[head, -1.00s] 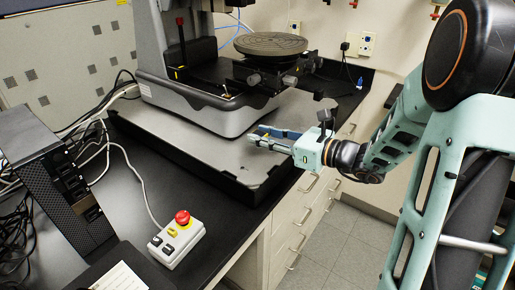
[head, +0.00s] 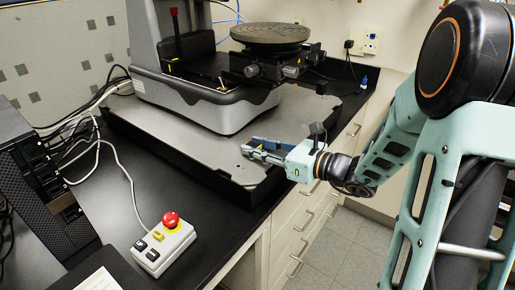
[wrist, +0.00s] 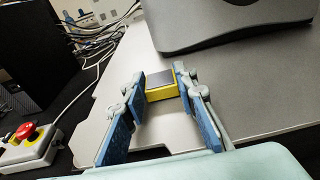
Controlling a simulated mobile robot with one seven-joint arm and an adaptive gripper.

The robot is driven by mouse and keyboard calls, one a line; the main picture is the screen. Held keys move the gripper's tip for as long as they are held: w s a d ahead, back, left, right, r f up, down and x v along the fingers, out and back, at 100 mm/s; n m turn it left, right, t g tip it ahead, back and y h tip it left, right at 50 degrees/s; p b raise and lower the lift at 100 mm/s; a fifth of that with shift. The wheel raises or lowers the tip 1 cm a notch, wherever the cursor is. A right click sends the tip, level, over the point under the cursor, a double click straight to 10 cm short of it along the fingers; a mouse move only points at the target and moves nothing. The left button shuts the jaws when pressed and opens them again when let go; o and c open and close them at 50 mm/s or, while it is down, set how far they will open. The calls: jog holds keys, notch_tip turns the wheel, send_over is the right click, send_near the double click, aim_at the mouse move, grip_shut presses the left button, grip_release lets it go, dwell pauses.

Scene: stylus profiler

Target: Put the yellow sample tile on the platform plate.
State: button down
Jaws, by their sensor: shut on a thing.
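The yellow sample tile (wrist: 162,93) is a small square block with a grey top and yellow sides. In the wrist view it sits between the tips of my gripper's blue fingers. My gripper (head: 248,147) is shut on it, low over the front right of the grey base slab. I cannot tell whether the tile touches the slab. In the head view the tile is too small to make out. The platform plate (head: 270,33) is a round grey disc on a black stage, higher up and behind my gripper. Its top looks empty.
The instrument's grey rounded base (head: 200,106) stands on the slab (head: 180,140) beyond my gripper. A control box with a red stop button (head: 171,219) is on the black bench at front left. A computer tower (head: 45,165) and cables are at left.

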jog(key=shift+f, duration=0.15)
jog(key=c, duration=1.5)
grip_release()
jog(key=shift+c, duration=0.2)
jog(key=shift+r, duration=0.2)
jog(key=v, duration=1.2)
jog(key=shift+f, duration=0.1)
